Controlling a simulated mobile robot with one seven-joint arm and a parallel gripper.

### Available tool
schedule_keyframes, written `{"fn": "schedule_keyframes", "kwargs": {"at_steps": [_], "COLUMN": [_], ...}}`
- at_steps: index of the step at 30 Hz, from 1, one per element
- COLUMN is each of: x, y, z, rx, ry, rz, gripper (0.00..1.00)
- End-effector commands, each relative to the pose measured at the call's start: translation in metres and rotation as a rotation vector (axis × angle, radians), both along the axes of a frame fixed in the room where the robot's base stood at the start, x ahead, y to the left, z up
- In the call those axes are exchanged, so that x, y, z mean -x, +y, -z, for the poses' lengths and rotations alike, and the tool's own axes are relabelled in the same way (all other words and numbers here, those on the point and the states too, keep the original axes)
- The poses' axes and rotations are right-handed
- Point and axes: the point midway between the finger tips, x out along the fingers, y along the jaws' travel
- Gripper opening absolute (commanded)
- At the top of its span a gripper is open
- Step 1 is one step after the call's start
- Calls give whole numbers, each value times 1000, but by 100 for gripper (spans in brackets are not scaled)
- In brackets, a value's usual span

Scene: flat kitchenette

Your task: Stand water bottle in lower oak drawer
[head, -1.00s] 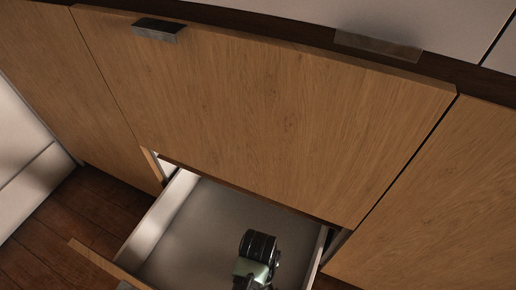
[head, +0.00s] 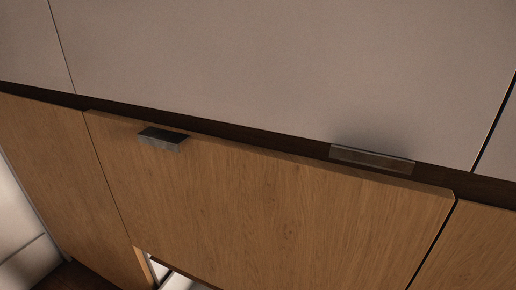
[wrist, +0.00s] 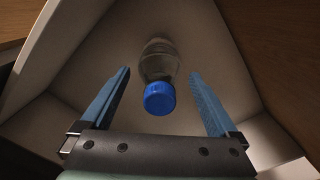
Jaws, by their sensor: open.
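The water bottle is clear with a blue cap (wrist: 159,98). In the wrist view its clear body (wrist: 159,62) is inside the pale drawer (wrist: 205,50), seen from the cap end. My gripper (wrist: 160,82) is open, with one blue finger on each side of the bottle and a gap to each. Whether the bottle stands fully upright is hard to tell from this angle. In the head view only a sliver of the open lower drawer (head: 180,283) shows at the bottom edge. The bottle and my gripper are out of that view.
In the head view, the oak front (head: 270,210) above the drawer is closed, with a dark metal handle (head: 163,139) at its upper left. Pale panels (head: 280,70) with another handle (head: 372,159) lie above. Drawer walls surround my gripper closely.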

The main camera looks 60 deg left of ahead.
Motion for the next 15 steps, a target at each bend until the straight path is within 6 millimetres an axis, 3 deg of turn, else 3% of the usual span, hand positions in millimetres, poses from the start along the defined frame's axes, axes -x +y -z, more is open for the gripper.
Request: {"fn": "schedule_keyframes", "kwargs": {"at_steps": [15], "x": [0], "y": [0], "z": [-99], "rx": [-1], "ry": [-1], "rz": [0], "gripper": [95]}}
